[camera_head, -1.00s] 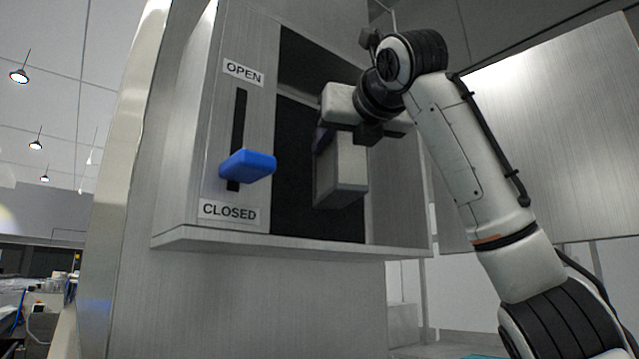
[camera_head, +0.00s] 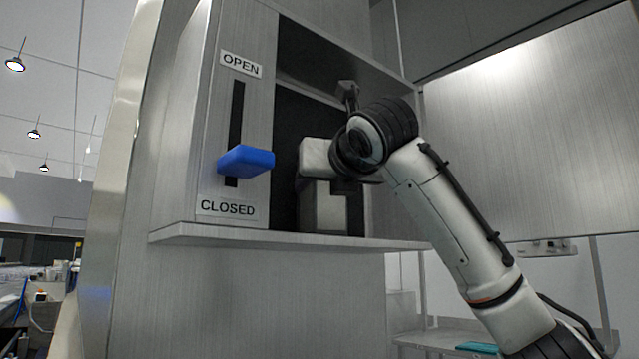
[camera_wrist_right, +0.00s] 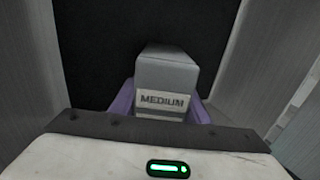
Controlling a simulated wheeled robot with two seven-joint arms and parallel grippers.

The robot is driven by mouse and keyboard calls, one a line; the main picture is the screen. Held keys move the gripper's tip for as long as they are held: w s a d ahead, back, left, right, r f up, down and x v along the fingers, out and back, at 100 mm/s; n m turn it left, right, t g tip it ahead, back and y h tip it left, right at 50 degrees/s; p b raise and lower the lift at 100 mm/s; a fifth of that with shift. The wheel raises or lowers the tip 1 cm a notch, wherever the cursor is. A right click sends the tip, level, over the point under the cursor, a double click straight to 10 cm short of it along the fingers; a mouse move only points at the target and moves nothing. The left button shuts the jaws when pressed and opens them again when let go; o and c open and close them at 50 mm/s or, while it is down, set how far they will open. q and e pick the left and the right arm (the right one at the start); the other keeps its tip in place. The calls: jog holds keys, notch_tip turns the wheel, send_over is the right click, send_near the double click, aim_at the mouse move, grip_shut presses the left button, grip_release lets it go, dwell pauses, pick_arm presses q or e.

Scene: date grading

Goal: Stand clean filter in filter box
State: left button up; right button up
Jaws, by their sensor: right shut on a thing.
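My right gripper (camera_wrist_right: 163,98) is shut on a grey block-shaped filter (camera_wrist_right: 165,72) with a MEDIUM label, a purple finger on each side of it. In the head view the filter (camera_head: 324,212) is upright below the gripper body, inside the dark opening of the metal filter box (camera_head: 288,120). The gripper and wrist hide part of it, and I cannot tell whether its base touches the box floor. My left gripper is not in view.
A blue lever (camera_head: 246,160) sits low in its slot, above the CLOSED label (camera_head: 228,208) and left of the opening. A metal ledge (camera_head: 270,240) runs below the opening. A large metal panel (camera_head: 540,130) stands at the right.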

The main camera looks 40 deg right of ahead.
jog(key=shift+a+r, duration=0.1)
jog(key=o, duration=1.2)
jog(key=shift+b+v, duration=1.4)
jog(key=shift+v, duration=4.7)
